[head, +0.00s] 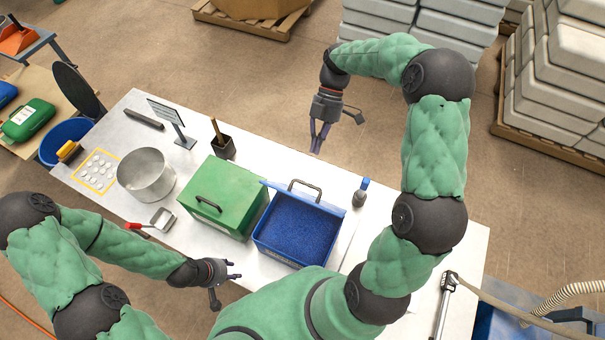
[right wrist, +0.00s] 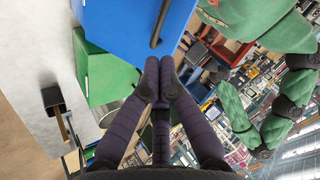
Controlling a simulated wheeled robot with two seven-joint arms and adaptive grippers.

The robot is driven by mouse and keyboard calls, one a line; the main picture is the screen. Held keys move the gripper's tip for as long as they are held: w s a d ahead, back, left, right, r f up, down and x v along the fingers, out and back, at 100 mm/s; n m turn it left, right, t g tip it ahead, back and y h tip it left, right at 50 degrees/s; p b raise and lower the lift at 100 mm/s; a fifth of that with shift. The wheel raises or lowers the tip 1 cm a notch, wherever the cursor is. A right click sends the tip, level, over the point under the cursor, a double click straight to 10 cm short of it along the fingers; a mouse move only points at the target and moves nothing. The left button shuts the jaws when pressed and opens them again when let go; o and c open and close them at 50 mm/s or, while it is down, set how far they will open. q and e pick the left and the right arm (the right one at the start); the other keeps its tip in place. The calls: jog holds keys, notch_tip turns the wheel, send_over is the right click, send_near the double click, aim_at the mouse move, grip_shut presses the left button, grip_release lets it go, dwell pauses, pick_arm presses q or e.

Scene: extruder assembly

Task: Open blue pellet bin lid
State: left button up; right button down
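The blue pellet bin (head: 258,238) stands on the table, and blue pellets show inside it. Its blue lid (head: 275,187) is raised at the far edge, seen nearly edge-on, with a dark handle (head: 318,186) on its far side. In the right wrist view the lid (right wrist: 120,30) fills the top, with its handle (right wrist: 160,25) just ahead of my fingers. My right gripper (head: 317,145) is beyond the far table edge, apart from the handle; in the right wrist view its fingertips (right wrist: 159,66) meet with nothing between them. My left gripper (head: 237,270) is open and empty at the near side, left of the bin.
A closed green bin (head: 225,195) stands directly left of the blue bin. A small brush or bottle (head: 361,192) is to its right. A metal pot (head: 146,175), a dark cup (head: 223,148) and a scoop (head: 160,220) are further left. The table's right part is mostly clear.

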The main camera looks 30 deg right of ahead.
jog(key=s+a+r+n+t+h+p, duration=0.1)
jog(key=s+a+r+n+p, duration=0.1)
jog(key=s+a+n, duration=0.3)
pick_arm(q)
notch_tip(320, 180, up, 4)
jog(key=shift+r+p, duration=0.15)
jog(key=shift+p, duration=0.55)
pick_arm(e)
jog(key=n, duration=0.3)
send_near(298, 195)
jog(key=shift+t+h, duration=0.4)
jog(key=x, duration=0.3)
jog(key=s+x, duration=0.1)
jog(key=x, duration=0.1)
jog(key=shift+a, duration=0.45)
jog(key=shift+d+r, duration=0.1)
